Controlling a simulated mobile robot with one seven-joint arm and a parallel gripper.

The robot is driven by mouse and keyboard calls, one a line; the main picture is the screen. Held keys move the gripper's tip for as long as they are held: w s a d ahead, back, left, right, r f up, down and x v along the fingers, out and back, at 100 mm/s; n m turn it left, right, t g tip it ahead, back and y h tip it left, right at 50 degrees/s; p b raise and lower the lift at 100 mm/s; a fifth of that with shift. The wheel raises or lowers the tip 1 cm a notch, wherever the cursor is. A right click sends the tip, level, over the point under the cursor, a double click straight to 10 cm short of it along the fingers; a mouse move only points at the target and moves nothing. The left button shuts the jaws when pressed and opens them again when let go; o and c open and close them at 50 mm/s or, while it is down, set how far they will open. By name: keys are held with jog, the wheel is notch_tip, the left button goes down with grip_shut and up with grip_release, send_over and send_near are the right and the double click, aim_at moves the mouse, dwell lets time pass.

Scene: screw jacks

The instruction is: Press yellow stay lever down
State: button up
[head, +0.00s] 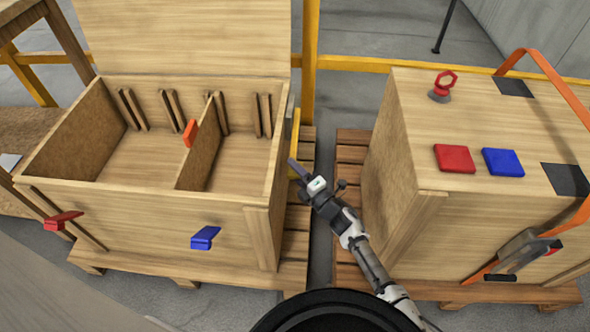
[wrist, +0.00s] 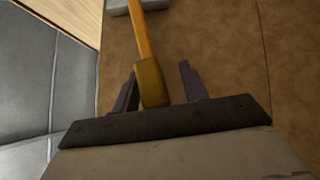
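The yellow stay lever (head: 296,130) stands upright along the right side of the open wooden crate (head: 150,215). In the wrist view the lever (wrist: 143,40) runs down from a grey mount at the top edge to a thicker grip end. My gripper (head: 297,170) is at the lever's lower part, by the crate's right wall. In the wrist view my gripper (wrist: 158,72) is open, with the grip end between its two fingers, nearer the left one. Whether a finger touches it I cannot tell.
The crate's lid (head: 185,35) is raised. A closed wooden crate (head: 480,220) with an orange strap (head: 545,70) stands to the right, leaving a narrow gap where my arm reaches.

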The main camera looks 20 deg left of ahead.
jog(key=shift+r, duration=0.15)
jog(key=shift+s+d, duration=0.2)
jog(key=shift+d, duration=0.25)
jog(key=v, duration=1.3)
jog(key=shift+a, duration=0.1)
